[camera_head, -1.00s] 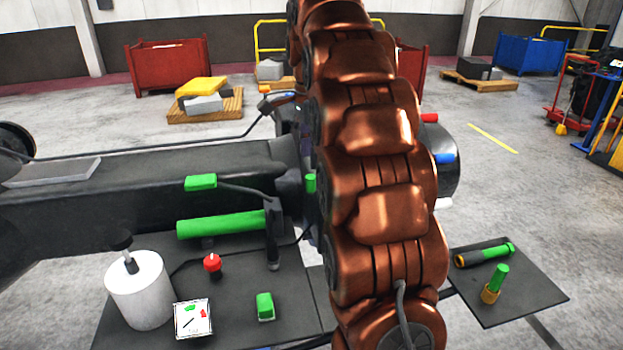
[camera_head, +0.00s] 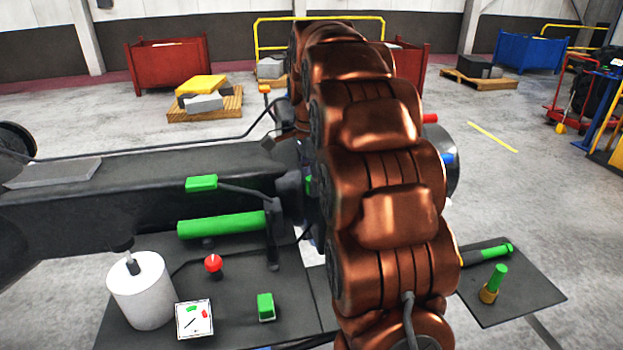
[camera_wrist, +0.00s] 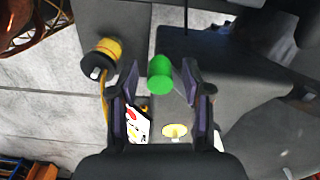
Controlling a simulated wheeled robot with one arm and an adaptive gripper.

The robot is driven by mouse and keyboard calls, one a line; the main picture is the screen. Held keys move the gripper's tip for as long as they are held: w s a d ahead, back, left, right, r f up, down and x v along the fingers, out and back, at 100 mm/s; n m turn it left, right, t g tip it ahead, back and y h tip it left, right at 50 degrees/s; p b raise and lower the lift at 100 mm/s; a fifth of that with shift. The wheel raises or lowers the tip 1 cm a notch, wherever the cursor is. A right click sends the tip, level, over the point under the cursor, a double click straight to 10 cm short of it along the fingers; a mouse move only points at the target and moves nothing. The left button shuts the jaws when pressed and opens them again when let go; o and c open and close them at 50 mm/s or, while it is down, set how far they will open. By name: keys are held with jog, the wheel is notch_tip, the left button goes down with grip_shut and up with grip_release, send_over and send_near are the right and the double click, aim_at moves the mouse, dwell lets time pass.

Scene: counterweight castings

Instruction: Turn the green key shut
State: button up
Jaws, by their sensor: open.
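A green knob-like piece (camera_wrist: 160,75), which looks like the green key, stands between the fingertips of my gripper (camera_wrist: 158,72) in the wrist view. The dark fingers are spread, with a visible gap on each side of the green piece. I cannot tell how far the fingertips are above it. In the head view a small green piece (camera_head: 308,184) shows at the end of the dark beam, mostly hidden behind my copper arm; it may be the same key. The key's turned position cannot be read.
In the wrist view, a white card with red marks (camera_wrist: 138,124), a yellow disc (camera_wrist: 174,131) and a black-and-yellow cylinder (camera_wrist: 100,58) lie nearby. In the head view, a green bar (camera_head: 222,225), a red knob (camera_head: 213,264) and a white cylinder (camera_head: 143,291) crowd the left side.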

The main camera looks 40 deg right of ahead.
grip_shut()
dwell(0.4)
